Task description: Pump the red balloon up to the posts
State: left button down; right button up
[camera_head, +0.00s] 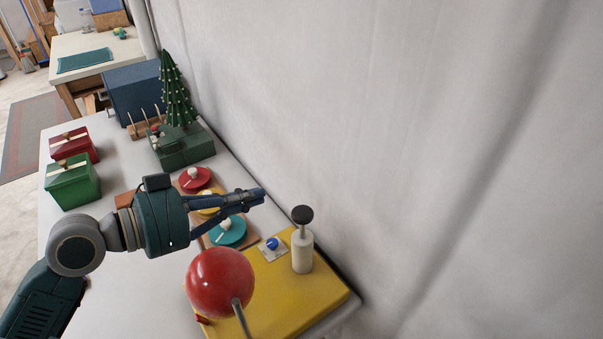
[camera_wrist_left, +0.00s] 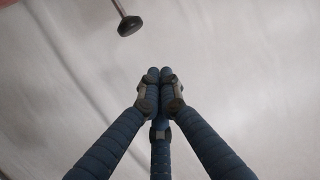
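A round red balloon (camera_head: 220,282) stands at the front of a yellow base (camera_head: 315,308), with a grey bent rod in front of it. A white pump cylinder (camera_head: 302,253) with a raised black knob (camera_head: 302,214) stands on the same base near the wall. The knob also shows at the top of the left wrist view (camera_wrist_left: 130,26). A blue button (camera_head: 272,244) sits on a small plate beside the pump. My left gripper (camera_head: 260,195) has its fingers together and looks empty, left of the knob and apart from it. My right gripper is out of view.
Red, yellow and teal discs with white knobs, such as the teal one (camera_head: 228,231), lie under and beside my left gripper. A small decorated tree (camera_head: 177,92), a dark blue box (camera_head: 135,90), a green gift box (camera_head: 72,182) and a red one stand farther back. A pale wall borders the right.

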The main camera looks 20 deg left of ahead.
pick_arm(q)
jog(key=p, duration=0.4)
send_over(296, 210)
jog(key=shift+f, duration=0.65)
notch_tip(296, 210, down, 3)
jog(key=shift+w+d+f, duration=0.1)
jog(key=shift+f, duration=0.7)
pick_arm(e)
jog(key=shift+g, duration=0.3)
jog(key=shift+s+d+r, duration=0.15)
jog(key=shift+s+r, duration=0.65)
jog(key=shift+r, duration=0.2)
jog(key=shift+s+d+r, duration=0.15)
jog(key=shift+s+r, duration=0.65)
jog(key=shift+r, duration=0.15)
pick_arm(q)
jog(key=shift+f, duration=0.1)
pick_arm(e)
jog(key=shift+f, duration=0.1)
